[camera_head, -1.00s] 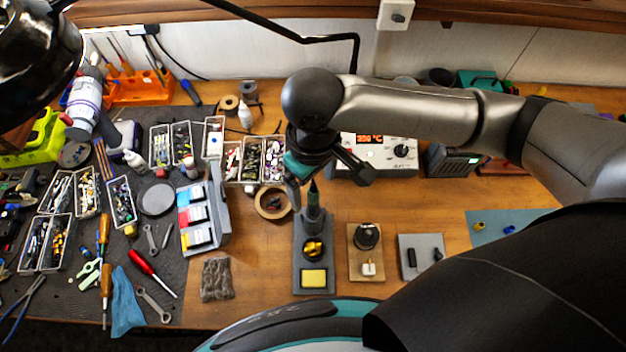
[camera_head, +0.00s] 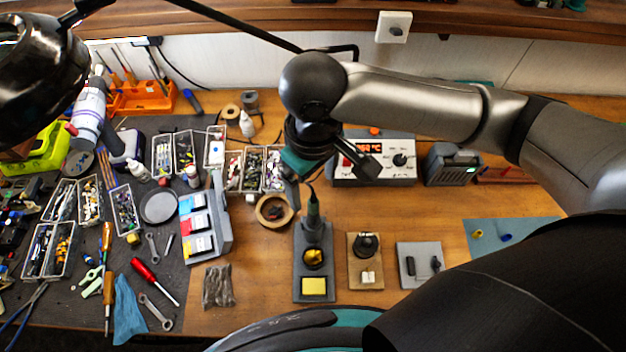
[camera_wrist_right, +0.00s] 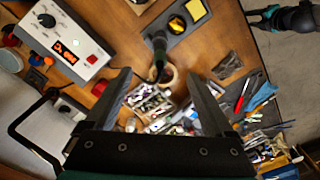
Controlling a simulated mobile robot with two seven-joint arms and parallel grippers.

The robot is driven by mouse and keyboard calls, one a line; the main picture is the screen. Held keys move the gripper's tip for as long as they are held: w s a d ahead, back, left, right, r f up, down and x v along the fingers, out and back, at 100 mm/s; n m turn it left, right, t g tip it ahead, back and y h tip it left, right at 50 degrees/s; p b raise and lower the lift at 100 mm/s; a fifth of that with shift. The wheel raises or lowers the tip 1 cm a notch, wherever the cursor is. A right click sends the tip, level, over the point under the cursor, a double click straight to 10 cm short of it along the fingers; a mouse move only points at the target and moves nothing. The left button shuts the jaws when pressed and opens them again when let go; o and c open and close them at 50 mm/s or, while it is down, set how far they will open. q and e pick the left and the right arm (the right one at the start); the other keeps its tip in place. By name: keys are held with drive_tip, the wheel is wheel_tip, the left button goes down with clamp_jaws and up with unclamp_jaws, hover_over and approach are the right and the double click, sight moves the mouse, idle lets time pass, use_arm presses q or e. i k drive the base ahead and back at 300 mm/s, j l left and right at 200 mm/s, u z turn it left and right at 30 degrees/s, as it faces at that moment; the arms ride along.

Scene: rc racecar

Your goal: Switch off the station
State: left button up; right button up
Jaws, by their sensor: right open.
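The soldering station (camera_head: 398,172) is a pale box at the back of the bench, with a lit red display, a dark knob (camera_head: 400,160) and a red-orange part on top. Its left part is hidden behind my right gripper in the head view. It also shows whole at the upper left of the right wrist view (camera_wrist_right: 88,62), display lit. My right gripper (camera_head: 330,172) hangs above the bench in front of and left of the station. In the right wrist view its fingers (camera_wrist_right: 157,78) are spread and empty. A dark and teal part of mine (camera_wrist_right: 288,17), possibly the left gripper, shows small at the top right.
The soldering iron (camera_head: 314,212) stands upright in its holder below the right gripper, with a yellow sponge (camera_head: 314,286). A tape roll (camera_head: 273,210) and parts trays (camera_head: 253,168) lie to the left. A dark boxy device (camera_head: 450,168) stands right of the station.

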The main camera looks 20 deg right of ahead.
sight(346, 163)
drive_tip(key=k, duration=1.5)
